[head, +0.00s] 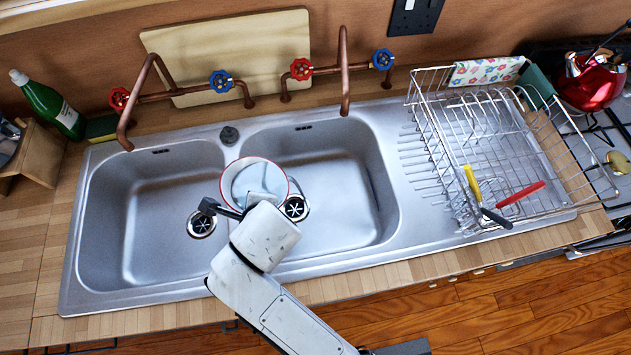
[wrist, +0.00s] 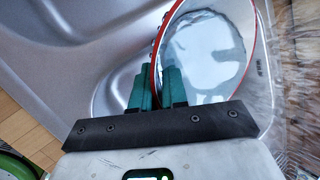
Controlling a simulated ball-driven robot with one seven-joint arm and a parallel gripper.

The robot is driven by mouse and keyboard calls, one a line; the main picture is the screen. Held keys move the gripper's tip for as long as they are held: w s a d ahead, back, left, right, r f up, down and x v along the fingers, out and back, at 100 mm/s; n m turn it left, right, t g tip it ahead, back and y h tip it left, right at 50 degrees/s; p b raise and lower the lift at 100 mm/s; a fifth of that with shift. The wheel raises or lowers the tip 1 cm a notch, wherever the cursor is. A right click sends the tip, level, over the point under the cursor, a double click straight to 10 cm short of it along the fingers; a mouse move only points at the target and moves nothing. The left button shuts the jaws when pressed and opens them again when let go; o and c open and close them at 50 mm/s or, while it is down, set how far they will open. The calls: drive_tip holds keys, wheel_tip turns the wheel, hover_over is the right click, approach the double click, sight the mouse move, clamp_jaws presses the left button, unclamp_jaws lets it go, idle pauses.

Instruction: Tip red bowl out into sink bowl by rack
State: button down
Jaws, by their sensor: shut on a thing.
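The red-rimmed bowl (head: 240,176) is held above the divider between the two sink bowls, partly over the sink bowl by the rack (head: 345,160). Its inside is pale with a bluish-white patch; I cannot tell whether that is liquid or a reflection. In the wrist view the bowl (wrist: 251,50) faces the camera with its red rim at left. My gripper (wrist: 157,82) is shut on the bowl's wall near the rim, with teal fingers either side. In the head view my wrist hides the fingertips and the bowl's near side.
The left sink bowl (head: 150,225) is empty apart from its drain. Copper taps (head: 343,75) rise behind the sink. A wire rack (head: 480,140) with red- and yellow-handled utensils stands at right. A green bottle (head: 50,105) stands at left, a red kettle (head: 590,82) at far right.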

sight(284, 202)
drive_tip(key=shift+w+d+r+y, duration=0.1)
drive_tip(key=shift+w+d+y, duration=0.1)
drive_tip(key=shift+d+y, duration=0.2)
idle(0.3)
drive_tip(key=shift+w+d+f+m+g+y, duration=0.15)
drive_tip(key=shift+w+d+f+g+y, duration=0.05)
drive_tip(key=shift+d+f+y, duration=0.2)
drive_tip(key=shift+w+d+f+m+g+y, duration=0.2)
drive_tip(key=shift+d+f+y, duration=0.15)
drive_tip(key=shift+f, duration=0.15)
idle(0.6)
drive_tip(key=shift+w+d+f+g+y, duration=0.1)
drive_tip(key=shift+w+d+g+y, duration=0.25)
drive_tip(key=shift+d+y, duration=0.45)
idle(0.4)
drive_tip(key=shift+w+d+r+m+g+y, duration=0.3)
drive_tip(key=shift+d+r+m+y, duration=0.15)
drive_tip(key=shift+d+r+y, duration=0.4)
idle(1.0)
drive_tip(key=shift+w+d+r+y+b, duration=0.15)
drive_tip(key=shift+r+y+b, duration=0.15)
drive_tip(key=shift+y+b, duration=0.75)
drive_tip(key=shift+d+b, duration=0.1)
drive_tip(key=shift+b, duration=0.75)
